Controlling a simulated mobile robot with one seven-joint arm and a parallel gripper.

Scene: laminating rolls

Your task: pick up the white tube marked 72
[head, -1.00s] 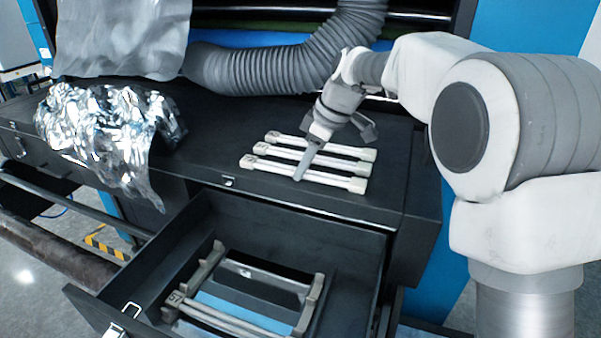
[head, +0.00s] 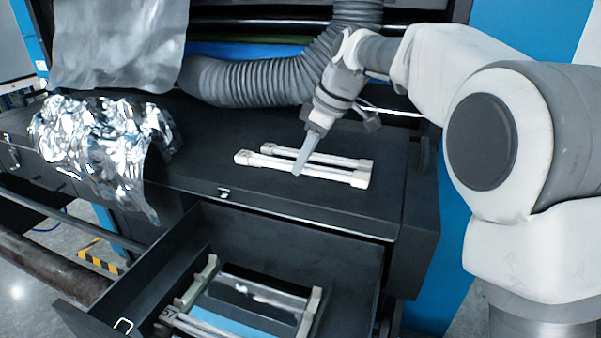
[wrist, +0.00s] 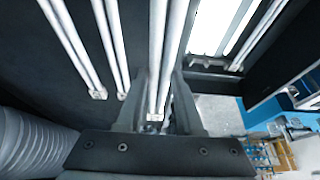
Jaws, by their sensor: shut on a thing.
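In the wrist view, the held tube (wrist: 158,50) runs lengthwise between the fingers of my gripper (wrist: 164,88). Other tubes (wrist: 110,45) lie to its left, apart from it. In the head view the held tube overlaps a tube behind it, and a finger hides part of its middle.
Crumpled silver foil (head: 100,140) lies at the left. A ribbed grey hose (head: 250,82) runs behind the tubes.

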